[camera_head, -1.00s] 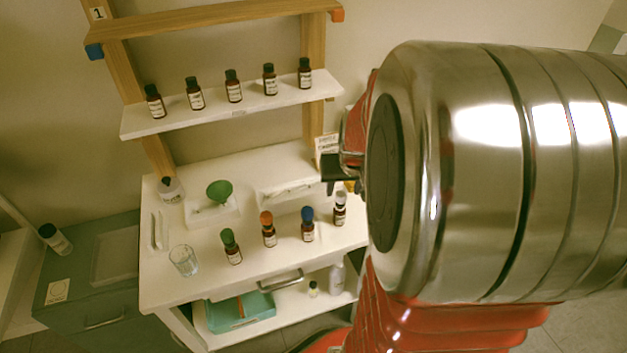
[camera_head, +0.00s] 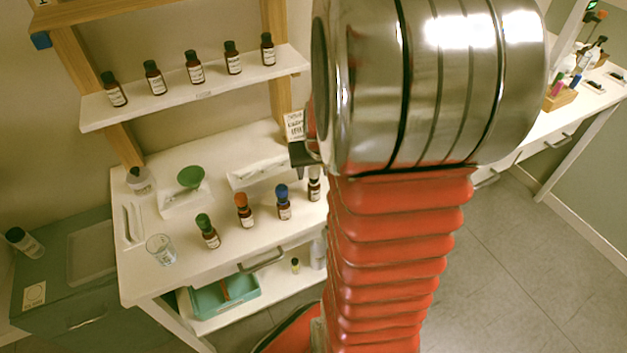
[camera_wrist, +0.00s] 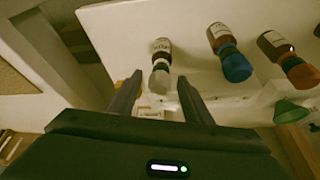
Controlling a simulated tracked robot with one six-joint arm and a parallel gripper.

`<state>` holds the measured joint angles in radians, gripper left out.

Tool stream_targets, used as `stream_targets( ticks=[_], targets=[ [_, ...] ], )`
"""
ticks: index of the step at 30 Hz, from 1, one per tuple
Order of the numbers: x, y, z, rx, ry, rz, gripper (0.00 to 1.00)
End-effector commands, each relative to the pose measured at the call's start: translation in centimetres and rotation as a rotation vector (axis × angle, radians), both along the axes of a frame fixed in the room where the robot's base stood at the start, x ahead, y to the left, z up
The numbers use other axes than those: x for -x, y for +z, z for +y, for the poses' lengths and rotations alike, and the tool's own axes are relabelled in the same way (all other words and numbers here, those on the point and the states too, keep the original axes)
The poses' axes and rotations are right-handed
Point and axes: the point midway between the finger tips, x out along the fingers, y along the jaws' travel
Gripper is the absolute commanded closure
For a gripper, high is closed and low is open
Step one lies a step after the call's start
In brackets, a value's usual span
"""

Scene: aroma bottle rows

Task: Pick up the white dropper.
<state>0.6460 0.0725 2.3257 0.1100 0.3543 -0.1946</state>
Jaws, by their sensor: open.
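The white dropper (camera_wrist: 159,80) tops a small brown labelled bottle (camera_wrist: 161,50) in the wrist view. In the head view this bottle (camera_head: 314,187) is the rightmost of the front row on the white workbench (camera_head: 190,250), with its top partly hidden near my arm. My gripper (camera_wrist: 160,79) is open and empty, its two dark fingers on either side of the dropper in the picture. I cannot tell whether they are level with it; no contact shows. In the head view only a dark part of my gripper (camera_head: 301,155) shows, above and left of the bottle.
Beside it stand bottles with blue (camera_head: 283,203), orange (camera_head: 244,211) and green (camera_head: 208,231) tops. A glass beaker (camera_head: 161,249), a green funnel (camera_head: 191,177) and a white tray (camera_head: 258,170) share the bench. Several black-capped bottles stand on the raised shelf (camera_head: 205,91).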

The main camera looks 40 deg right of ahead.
Motion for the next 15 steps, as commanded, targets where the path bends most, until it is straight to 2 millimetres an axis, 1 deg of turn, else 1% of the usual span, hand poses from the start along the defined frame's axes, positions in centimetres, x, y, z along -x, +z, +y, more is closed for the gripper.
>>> stream_targets(
  ticks=[12,15],
  targets=[
    [0.03,0.03,-0.03,0.000,-0.001,0.000,0.55],
    [0.03,0.03,-0.03,0.000,-0.001,0.000,0.62]
  ],
)
